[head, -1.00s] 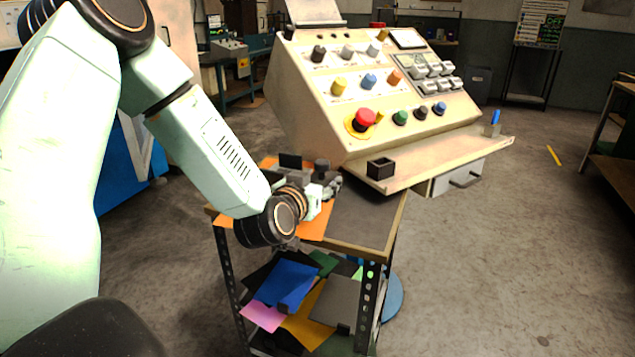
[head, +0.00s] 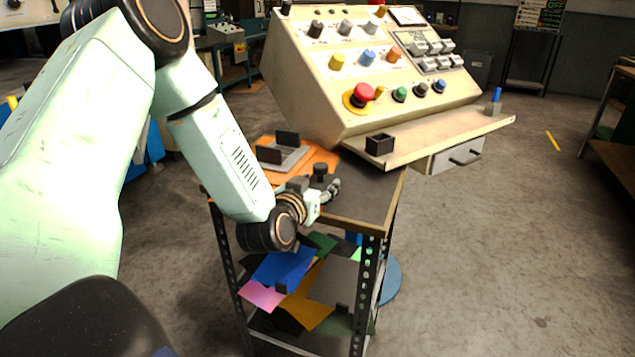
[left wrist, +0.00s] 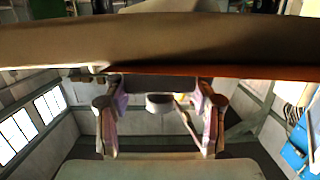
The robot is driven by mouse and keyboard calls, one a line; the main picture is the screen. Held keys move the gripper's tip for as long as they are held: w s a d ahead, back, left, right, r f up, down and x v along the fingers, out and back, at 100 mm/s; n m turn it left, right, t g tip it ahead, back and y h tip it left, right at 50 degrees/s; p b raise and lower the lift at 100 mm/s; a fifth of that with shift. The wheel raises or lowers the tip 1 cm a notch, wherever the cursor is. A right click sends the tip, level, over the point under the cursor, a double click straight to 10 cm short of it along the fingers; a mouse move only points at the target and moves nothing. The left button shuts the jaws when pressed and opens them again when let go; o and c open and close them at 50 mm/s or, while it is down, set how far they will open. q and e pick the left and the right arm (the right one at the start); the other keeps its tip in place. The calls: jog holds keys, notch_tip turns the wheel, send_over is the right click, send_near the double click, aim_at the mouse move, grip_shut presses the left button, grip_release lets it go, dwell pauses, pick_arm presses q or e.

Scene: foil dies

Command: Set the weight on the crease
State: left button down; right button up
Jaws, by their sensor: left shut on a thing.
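My left gripper (head: 325,190) is over the right part of the cart top, shut on a dark weight with a round black knob (head: 320,170). In the left wrist view the two fingers (left wrist: 158,115) stand on either side of the weight's dark body (left wrist: 158,83), and a grey round end shows below it. Left of and behind the gripper, an orange sheet (head: 325,157) lies on the cart top, with a grey metal piece (head: 284,157) with two dark upright plates on it. I cannot make out a crease. My right gripper is not in view.
A sloped control panel (head: 310,95) with a shelf stands behind the cart. A small black open box (head: 380,144) sits on the shelf's near edge. The dark cart top (head: 365,195) is clear at right. Coloured sheets (head: 285,265) lie on the lower shelf.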

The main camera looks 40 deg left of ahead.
pick_arm(q)
jog(key=shift+w+r, duration=0.1)
jog(key=shift+c, duration=2.2)
grip_release()
